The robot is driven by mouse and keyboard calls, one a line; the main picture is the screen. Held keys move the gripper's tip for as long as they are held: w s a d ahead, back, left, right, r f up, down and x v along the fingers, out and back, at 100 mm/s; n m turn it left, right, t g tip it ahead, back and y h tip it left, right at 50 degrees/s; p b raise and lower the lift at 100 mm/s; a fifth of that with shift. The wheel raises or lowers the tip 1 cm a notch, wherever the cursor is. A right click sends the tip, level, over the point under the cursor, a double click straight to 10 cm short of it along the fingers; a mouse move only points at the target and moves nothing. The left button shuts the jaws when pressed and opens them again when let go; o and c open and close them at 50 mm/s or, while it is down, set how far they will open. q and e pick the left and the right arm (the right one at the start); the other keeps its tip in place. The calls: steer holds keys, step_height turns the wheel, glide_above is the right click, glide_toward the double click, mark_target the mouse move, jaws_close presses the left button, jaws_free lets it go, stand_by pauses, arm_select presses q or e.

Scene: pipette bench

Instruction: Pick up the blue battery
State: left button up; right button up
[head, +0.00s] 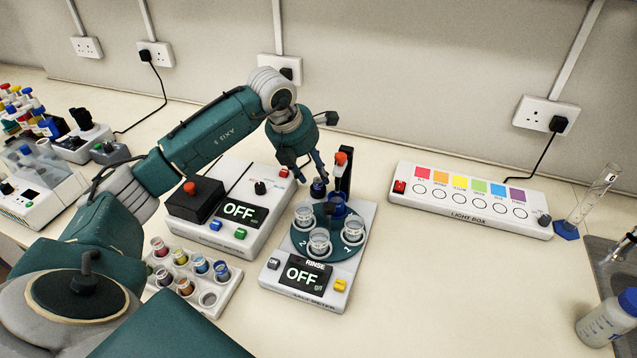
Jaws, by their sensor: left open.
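I cannot clearly make out a blue battery. A small dark blue, round-topped object (318,188) stands at the back of the salt meter (340,290), and I cannot tell whether it is the battery. My left gripper (306,170) is open, fingers pointing down, just above and beside this object. I see nothing held between the fingers, and contact is unclear. My left arm crosses the bench from the lower left and hides part of it. My right gripper is out of view.
The meter carries several clear cups on a teal turntable (301,238). A switched-off device (235,235) stands to its left. A vial rack (232,292) is in front. A light box (470,222) and measuring cylinder (598,190) stand right.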

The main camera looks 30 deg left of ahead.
mark_target(319, 179)
arm_select(q)
steer(key=shift+p+x, duration=0.35)
steer(key=shift+x, duration=1.25)
steer(key=shift+c, duration=0.5)
jaws_close()
steer(key=shift+r, duration=0.1)
steer(key=shift+r, duration=0.1)
